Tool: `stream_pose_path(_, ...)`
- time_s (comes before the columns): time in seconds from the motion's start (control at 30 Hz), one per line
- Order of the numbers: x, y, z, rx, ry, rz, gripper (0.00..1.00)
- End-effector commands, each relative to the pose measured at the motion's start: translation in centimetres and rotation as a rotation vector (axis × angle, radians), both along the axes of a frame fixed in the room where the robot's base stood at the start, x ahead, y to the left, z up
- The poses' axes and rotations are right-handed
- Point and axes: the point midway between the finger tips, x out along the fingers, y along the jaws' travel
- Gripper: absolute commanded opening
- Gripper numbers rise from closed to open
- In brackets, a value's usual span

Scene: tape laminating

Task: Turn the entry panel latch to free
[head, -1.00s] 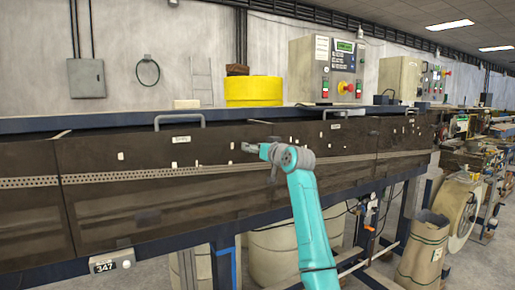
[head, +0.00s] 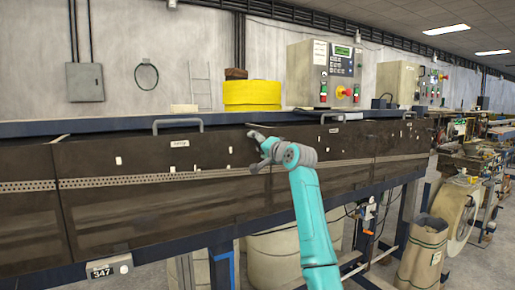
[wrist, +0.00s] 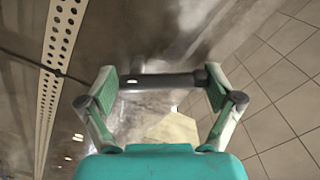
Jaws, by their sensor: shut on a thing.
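The dark brown entry panel (head: 140,215) spans the front of the machine in the head view. My gripper (head: 255,135) is up against the panel's face, right of the handle in the middle. In the wrist view my gripper (wrist: 160,83) has its two green-padded fingers on the ends of a short dark bar (wrist: 160,81).
A perforated metal strip (wrist: 57,55) runs along the panel, left of my gripper in the wrist view. A grey handle (head: 178,122) stands at the panel's top edge. The tiled floor (wrist: 275,70) is open on the right of the wrist view.

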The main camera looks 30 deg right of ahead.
Motion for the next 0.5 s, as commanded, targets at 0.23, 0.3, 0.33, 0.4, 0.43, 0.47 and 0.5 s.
stream_pose_path(0.23,0.02,-0.56,0.21,0.229,0.000,-0.001,0.56)
stream_pose_path(0.3,0.02,-0.69,0.23,0.289,0.000,-0.001,0.56)
stream_pose_path(0.33,0.02,-0.74,0.24,0.314,0.000,-0.001,0.56)
stream_pose_path(0.4,0.02,-0.86,0.26,0.369,0.000,-0.001,0.56)
stream_pose_path(0.43,0.02,-0.92,0.26,0.390,0.001,-0.001,0.56)
stream_pose_path(0.47,0.02,-0.97,0.27,0.410,0.001,-0.001,0.56)
stream_pose_path(0.5,0.02,-1.02,0.27,0.437,0.001,-0.001,0.56)
